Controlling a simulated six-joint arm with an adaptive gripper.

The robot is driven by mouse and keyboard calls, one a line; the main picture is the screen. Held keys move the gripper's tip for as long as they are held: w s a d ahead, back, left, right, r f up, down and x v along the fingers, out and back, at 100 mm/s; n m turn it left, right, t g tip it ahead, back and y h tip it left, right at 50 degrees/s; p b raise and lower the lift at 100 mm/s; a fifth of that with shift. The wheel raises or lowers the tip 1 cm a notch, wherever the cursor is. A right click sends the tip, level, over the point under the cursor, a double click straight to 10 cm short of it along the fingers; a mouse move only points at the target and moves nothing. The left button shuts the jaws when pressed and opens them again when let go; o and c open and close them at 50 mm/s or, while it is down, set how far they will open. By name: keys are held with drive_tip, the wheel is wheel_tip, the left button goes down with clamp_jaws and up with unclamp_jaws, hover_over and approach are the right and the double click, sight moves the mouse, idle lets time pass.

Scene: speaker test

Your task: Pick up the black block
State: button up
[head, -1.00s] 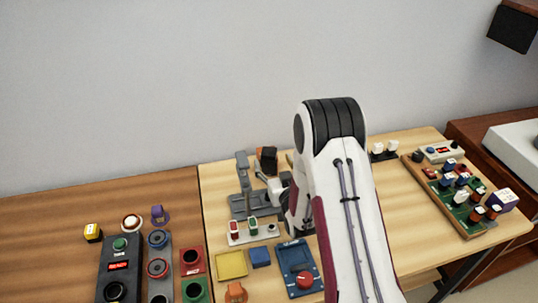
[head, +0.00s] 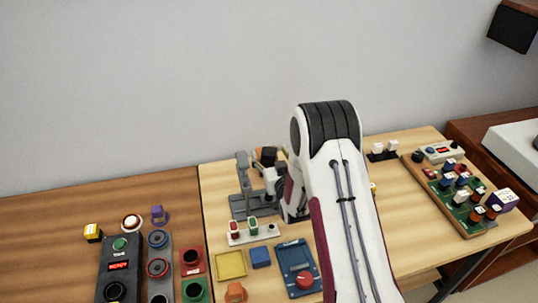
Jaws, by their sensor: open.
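A small dark block with a brownish side (head: 267,155) is at the back of the light wood table, beside a grey stand (head: 243,180). It looks like the black block, though it is small and partly crowded by my arm. My gripper (head: 269,178) is just in front of and below it in the picture, left of my white arm. The gripper is open, but its fingers are small and partly hidden. I cannot tell whether they touch the block.
In front are a white base with red and green pieces (head: 234,238), a yellow tray (head: 231,275), a blue block (head: 260,257) and a blue panel with a red knob (head: 304,280). A control board (head: 445,204) lies right. My arm hides the table's middle.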

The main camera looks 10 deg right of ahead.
sight(269, 151)
drive_tip(key=shift+w+f, duration=0.15)
drive_tip(key=shift+w, duration=0.65)
clamp_jaws()
drive_tip(key=shift+r, duration=0.2)
drive_tip(key=shift+r, duration=4.85)
